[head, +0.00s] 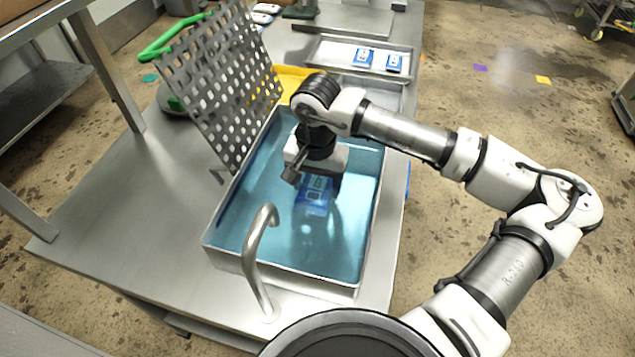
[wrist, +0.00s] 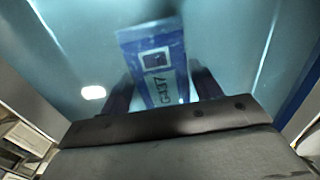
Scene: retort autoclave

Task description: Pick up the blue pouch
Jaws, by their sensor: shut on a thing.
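The blue pouch (head: 313,197) with a pale label is in the blue-tinted basin (head: 228,218). My gripper (head: 308,180) is low inside the basin, with its fingers at the pouch's upper end. In the wrist view the pouch (wrist: 155,62) stands out between the two dark fingers of my gripper (wrist: 160,92). The fingers are shut on it, one at each side. The label reads C437 or similar. Part of the pouch is hidden by the gripper body, and I cannot tell whether it touches the basin floor.
A perforated metal lid (head: 215,85) with a green handle stands raised at the basin's left. A curved metal faucet (head: 256,255) rises at the front. The steel table at left (head: 130,215) is clear.

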